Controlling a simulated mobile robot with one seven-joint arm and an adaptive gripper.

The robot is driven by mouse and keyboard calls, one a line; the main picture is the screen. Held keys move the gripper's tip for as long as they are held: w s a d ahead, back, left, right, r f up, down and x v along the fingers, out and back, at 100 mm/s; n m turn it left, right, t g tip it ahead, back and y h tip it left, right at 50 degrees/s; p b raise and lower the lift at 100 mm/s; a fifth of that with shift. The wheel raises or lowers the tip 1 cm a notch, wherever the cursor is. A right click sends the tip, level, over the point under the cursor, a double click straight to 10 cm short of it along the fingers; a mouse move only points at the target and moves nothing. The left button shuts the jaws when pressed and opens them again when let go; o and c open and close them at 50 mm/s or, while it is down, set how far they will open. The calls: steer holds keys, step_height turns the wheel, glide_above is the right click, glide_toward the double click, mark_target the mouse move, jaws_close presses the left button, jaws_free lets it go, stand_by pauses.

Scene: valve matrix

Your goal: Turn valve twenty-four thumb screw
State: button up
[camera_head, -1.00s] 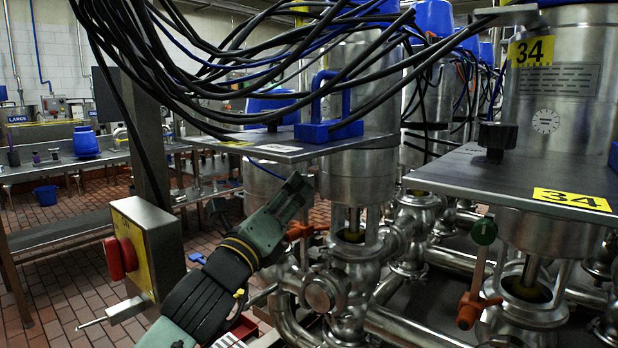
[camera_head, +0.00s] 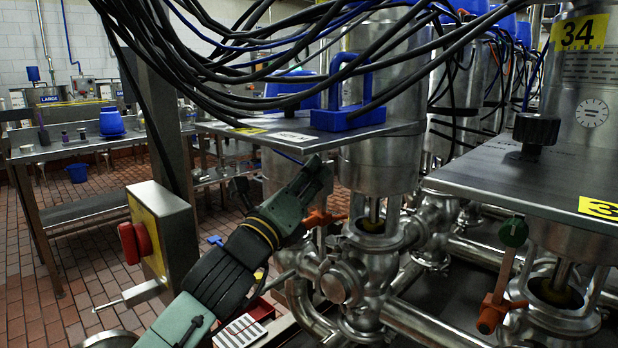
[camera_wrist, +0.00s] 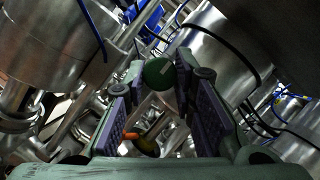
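A round green knob (camera_wrist: 159,72) shows in the wrist view between my gripper's fingers, near their tips. An orange handle (camera_wrist: 138,133) shows below it. I cannot tell whether the fingers touch the knob. My gripper (camera_wrist: 160,66) is open, its two purple-grey pads apart. In the head view my gripper (camera_head: 314,178) is under the edge of a steel plate (camera_head: 400,130) with blue clamps, in front of a steel valve body. An orange handle (camera_head: 322,217) shows just below the fingers. The knob there is hidden by my gripper. No number twenty-four is readable.
A neighbouring plate (camera_head: 480,180) labelled 34 stands at right, with a black knob (camera_head: 537,130) on top and a green knob (camera_head: 514,232) below. Black cables (camera_head: 270,75) hang over the plates. A yellow box with a red switch (camera_head: 136,243) stands left of my arm.

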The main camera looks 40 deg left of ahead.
jaws_close()
steer(key=n+g+y, duration=0.1)
steer(key=n, duration=0.2)
steer(key=shift+d+r+n, duration=0.1)
steer(key=shift+n, duration=0.2)
steer(key=n, duration=0.2)
steer(key=n+g, duration=0.1)
steer(key=n, duration=0.2)
steer(key=shift+r+g+y+p, duration=0.2)
steer(key=shift+g+y+p, duration=0.1)
steer(key=shift+y+p, duration=0.1)
steer(key=n+g+p, duration=0.1)
steer(key=n, duration=0.1)
steer(key=n+g+p, duration=0.1)
steer(key=n, duration=0.2)
steer(key=shift+r+h+p, duration=0.2)
steer(key=shift+h+p, duration=0.1)
steer(key=shift+p, duration=0.1)
steer(key=shift+n+g+h+p, duration=0.65)
steer(key=shift+n+p, duration=0.8)
steer(key=shift+n, duration=0.45)
